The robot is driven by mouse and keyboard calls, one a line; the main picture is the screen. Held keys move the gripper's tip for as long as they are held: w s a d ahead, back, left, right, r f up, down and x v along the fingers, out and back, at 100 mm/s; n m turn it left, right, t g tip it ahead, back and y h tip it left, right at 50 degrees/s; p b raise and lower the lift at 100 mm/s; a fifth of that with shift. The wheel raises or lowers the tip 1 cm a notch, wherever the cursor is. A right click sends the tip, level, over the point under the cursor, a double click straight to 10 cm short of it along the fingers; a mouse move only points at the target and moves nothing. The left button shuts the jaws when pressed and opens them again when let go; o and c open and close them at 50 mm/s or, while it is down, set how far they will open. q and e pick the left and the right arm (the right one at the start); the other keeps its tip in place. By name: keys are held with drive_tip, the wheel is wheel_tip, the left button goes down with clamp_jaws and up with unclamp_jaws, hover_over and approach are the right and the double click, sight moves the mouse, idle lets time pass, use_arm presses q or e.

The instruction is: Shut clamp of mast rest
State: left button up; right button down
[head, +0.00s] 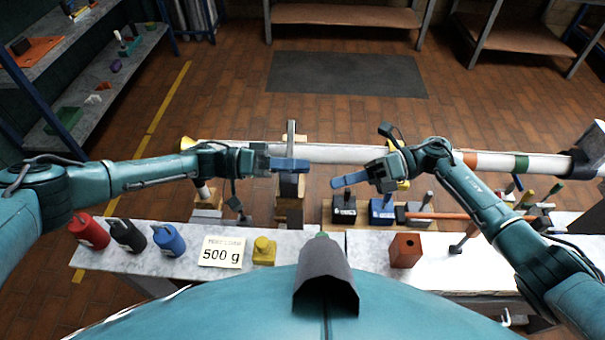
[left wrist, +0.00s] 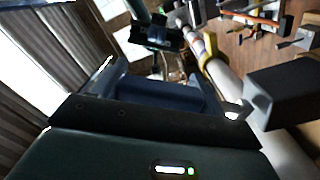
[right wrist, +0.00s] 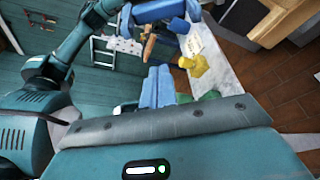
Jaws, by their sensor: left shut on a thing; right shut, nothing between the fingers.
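The long white mast (head: 335,153) lies level behind the bench, with orange and green bands to the right. A rest (head: 291,190) stands under it near the middle, with a grey upright clamp bar (head: 291,131) rising above the mast. My left gripper (head: 291,165) is at this bar, shut on it; the fingers hide the contact. In the left wrist view the mast (left wrist: 228,82) runs beside the fingers, with a dark grey block (left wrist: 288,92) close by. My right gripper (head: 348,179) is shut and empty, right of the rest. Its blue fingers show together in the right wrist view (right wrist: 157,88).
Dark and blue boxes (head: 383,211) and several handled tools stand near my right arm. Shelves line the far wall.

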drive_tip(key=x, duration=1)
drive_tip(key=shift+w+d+r, duration=0.1)
drive_tip(key=shift+w+r, duration=0.35)
drive_tip(key=shift+w, duration=0.3)
drive_tip(key=shift+w+d+r, duration=0.1)
drive_tip(key=shift+w+r, duration=0.4)
drive_tip(key=shift+w, duration=0.3)
